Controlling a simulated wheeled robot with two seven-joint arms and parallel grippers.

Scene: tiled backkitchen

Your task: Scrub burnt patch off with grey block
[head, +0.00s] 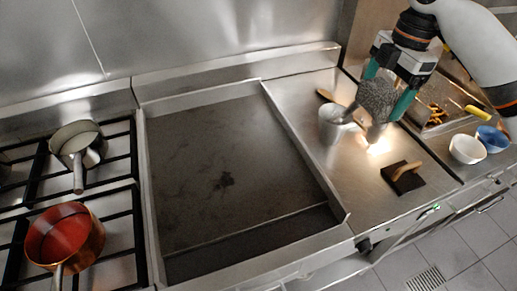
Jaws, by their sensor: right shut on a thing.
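The burnt patch (223,181) is a small dark spot near the middle of the dark flat griddle plate (190,135). My right gripper (386,95) is at the upper right, over the steel counter to the right of the griddle. Its teal fingers are shut on the grey block (377,96), which is rough and speckled. The block appears above the counter, apart from the griddle and the patch. My left gripper is out of view.
A metal pot (333,128) with a wooden-handled tool stands on the counter (350,180) beside the griddle's raised rim. A dark wooden-handled pad (403,178) lies nearer. Bowls (466,149) and a tray are right. A saucepan (78,138) and copper pan (64,236) stand left.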

